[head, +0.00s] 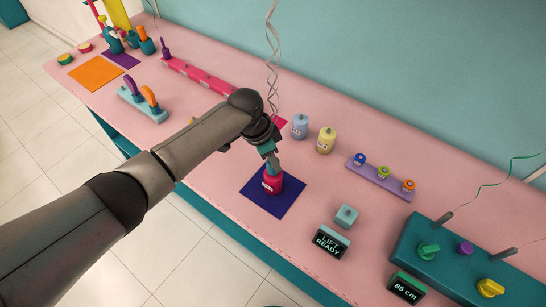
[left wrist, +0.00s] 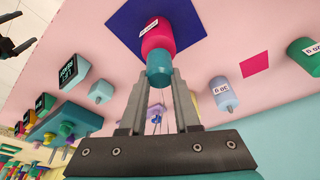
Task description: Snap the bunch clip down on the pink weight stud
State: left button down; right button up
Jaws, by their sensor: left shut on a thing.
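The pink weight (head: 271,184) stands upright on a dark blue mat (head: 288,199); it also shows in the left wrist view (left wrist: 157,36). My left gripper (head: 270,158) is directly above it, pointing down. Its fingers (left wrist: 160,80) are shut on the teal bunch clip (left wrist: 159,70). The clip sits at the top of the pink weight, in line with it and seemingly touching. The stud is hidden, so I cannot tell whether the clip is snapped down. Thin ribbons (head: 272,60) rise from the clip. A dark pronged shape at the left wrist view's left edge may be my right gripper.
Blue (head: 300,126) and yellow (head: 326,141) weights stand behind the mat. A purple rack (head: 381,178) is to the right. A "LIFT READY" display (head: 331,242) and a teal block (head: 346,216) stand front right. A teal panel with knobs (head: 440,255) fills the right end.

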pick_arm(q)
jog(key=shift+f, duration=0.5)
jog(key=c, duration=0.6)
grip_release()
jog(key=shift+o, duration=0.2)
jog(key=shift+r, duration=0.1)
jog(key=p+v, duration=0.3)
jog(key=shift+p+v, duration=0.9)
jog(key=shift+v, duration=0.4)
jog(key=shift+r, duration=0.2)
jog(key=shift+v, duration=0.9)
jog(key=shift+a, duration=0.1)
